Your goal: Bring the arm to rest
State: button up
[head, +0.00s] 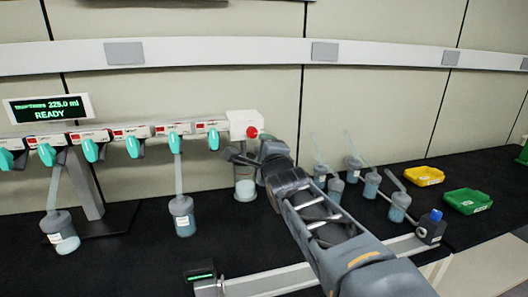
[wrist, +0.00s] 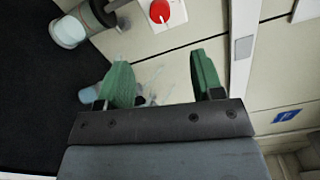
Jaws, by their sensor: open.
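My arm (head: 335,225) reaches from the lower right over the black bench toward the right end of the freeze dryer's manifold. My gripper (wrist: 161,82) is open in the wrist view, with its two green fingers apart and nothing between them. In the head view the gripper's fingertips are hard to make out behind the wrist. A red knob (head: 252,132) on a white block is close to the gripper. The red knob also shows in the wrist view (wrist: 168,12). A grey flask (head: 245,185) stands below the block, beside my gripper.
Two flasks (head: 182,215) (head: 62,232) with tubes are under the manifold at left. Several tubed flasks (head: 371,185) stand right of my arm. A yellow tray (head: 424,176) and a green tray (head: 467,201) lie at right. A display (head: 48,108) reads READY. A low rail (head: 270,283) crosses the front.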

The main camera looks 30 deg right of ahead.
dwell(0.5)
jog(key=s+a+f+n+g+y, duration=0.1)
jog(key=s+f+n+g, duration=0.25)
jog(key=f+n, duration=0.3)
jog(key=s+f+n+g, duration=0.2)
jog(key=f+n+g, duration=0.2)
jog(key=f+n, duration=0.25)
jog(key=s+a+f+n+g+y+p, duration=0.3)
jog(key=s+a+f+n+g, duration=0.3)
jog(key=s+a+n, duration=0.3)
jog(key=s+f+n+p, duration=0.1)
jog(key=s, duration=0.1)
jog(key=shift+s, duration=0.35)
jog(key=shift+d+g, duration=0.1)
jog(key=shift+g, duration=0.15)
jog(key=shift+c, duration=0.4)
